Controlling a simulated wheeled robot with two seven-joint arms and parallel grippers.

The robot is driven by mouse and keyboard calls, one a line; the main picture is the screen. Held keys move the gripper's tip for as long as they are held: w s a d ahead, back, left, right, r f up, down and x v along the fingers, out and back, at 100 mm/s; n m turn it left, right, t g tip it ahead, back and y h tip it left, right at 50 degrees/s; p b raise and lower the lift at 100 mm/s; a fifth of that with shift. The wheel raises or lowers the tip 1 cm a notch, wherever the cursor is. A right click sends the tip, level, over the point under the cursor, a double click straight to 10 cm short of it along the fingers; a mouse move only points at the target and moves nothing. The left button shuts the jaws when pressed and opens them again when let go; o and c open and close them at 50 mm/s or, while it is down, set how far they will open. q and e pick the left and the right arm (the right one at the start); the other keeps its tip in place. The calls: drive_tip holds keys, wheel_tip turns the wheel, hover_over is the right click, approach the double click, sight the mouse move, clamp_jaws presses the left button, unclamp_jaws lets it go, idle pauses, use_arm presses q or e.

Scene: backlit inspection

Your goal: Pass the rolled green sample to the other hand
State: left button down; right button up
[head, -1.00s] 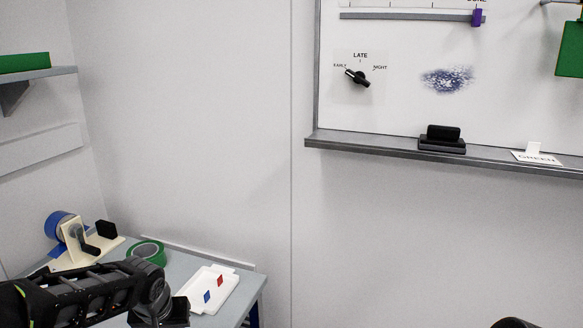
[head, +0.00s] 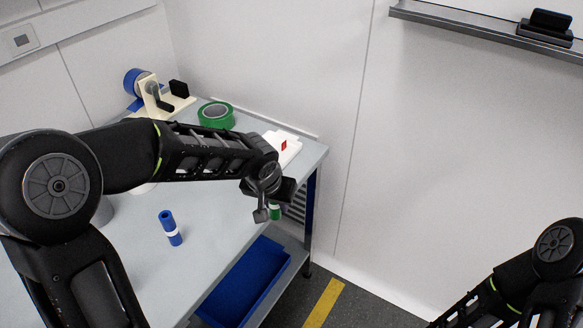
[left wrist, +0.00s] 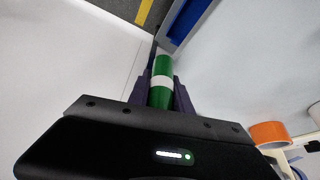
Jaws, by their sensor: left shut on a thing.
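The rolled green sample (left wrist: 162,68) is a green roll with a white band around its middle. In the left wrist view it lies between the two fingers of my left gripper (left wrist: 162,95), which is shut on it. The rest of the sample is hidden there. My right arm (head: 520,285) shows at the lower right, but its gripper is out of view.
Green tape (head: 216,115), a blue tape dispenser (head: 140,84) and a white tray (head: 292,148) are at the back. A blue bin (head: 243,285) is below. The space right of the table is clear.

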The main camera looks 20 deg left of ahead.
use_arm(q)
drive_tip(key=s+d+r+m+h, duration=0.1)
drive_tip(key=s+d+r+m, duration=0.1)
drive_tip(key=d+m, duration=0.2)
drive_tip(key=s+d+r+m+g+h, duration=0.1)
drive_tip(key=s+d+r+m, duration=0.1)
drive_tip(key=d, duration=0.8)
drive_tip(key=shift+s+r+m+h, duration=0.25)
drive_tip(key=shift+r+m, duration=0.3)
drive_tip(key=shift+m, duration=0.35)
drive_tip(key=w+d+f+m+g+h, duration=0.1)
drive_tip(key=w+d+f+m, duration=0.2)
drive_tip(key=w+f+m, duration=0.1)
drive_tip(key=shift+d+f+m, duration=0.3)
drive_tip(key=shift+f, duration=0.2)
drive_tip(key=s+a+r+n+t+y, duration=0.1)
drive_tip(key=s+a+r+n+y, duration=0.1)
drive_tip(key=s+a+r+n, duration=0.4)
wheel_tip(320, 180, up, 4)
drive_tip(key=shift+a+n+t, duration=0.3)
drive_tip(key=shift+a+n, duration=0.25)
drive_tip(key=shift+n, duration=0.45)
drive_tip(key=shift+w+d, duration=0.1)
drive_tip(key=shift+w, duration=0.05)
